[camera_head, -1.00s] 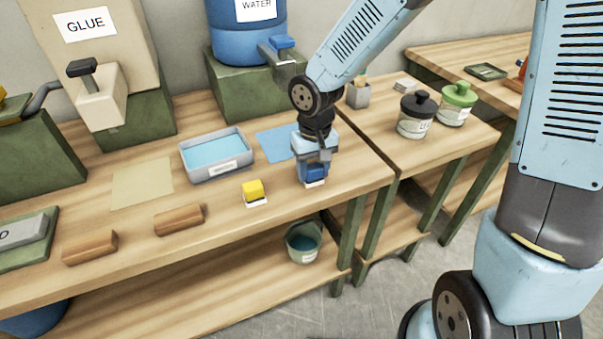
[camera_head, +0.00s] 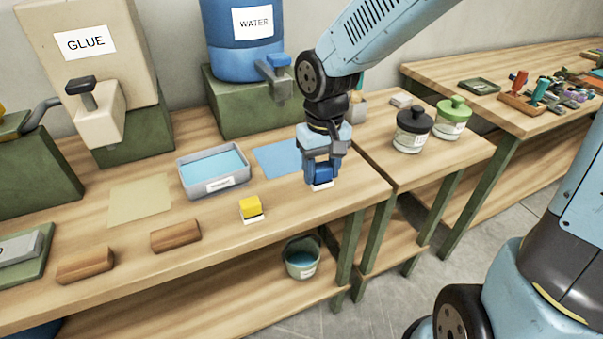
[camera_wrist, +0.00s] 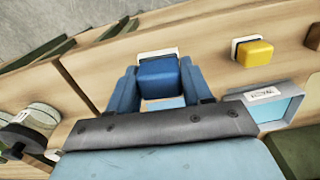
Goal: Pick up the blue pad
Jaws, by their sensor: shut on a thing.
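The blue pad (camera_head: 321,172) is a small blue block near the front right of the wooden table, with a white piece under it. My gripper (camera_head: 320,168) points down and is shut on the pad, one finger on each side. In the wrist view the blue pad (camera_wrist: 160,75) sits between the two blue fingers of my gripper (camera_wrist: 160,85), with a white edge beyond it. I cannot tell whether the pad is clear of the tabletop.
A yellow pad (camera_head: 250,206) stands left of my gripper. A grey tray of blue liquid (camera_head: 246,183) and a blue sheet (camera_head: 279,158) lie behind. Brown blocks (camera_head: 176,236) are at front left. Black-lidded (camera_head: 412,140) and green-lidded (camera_head: 452,128) jars stand right.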

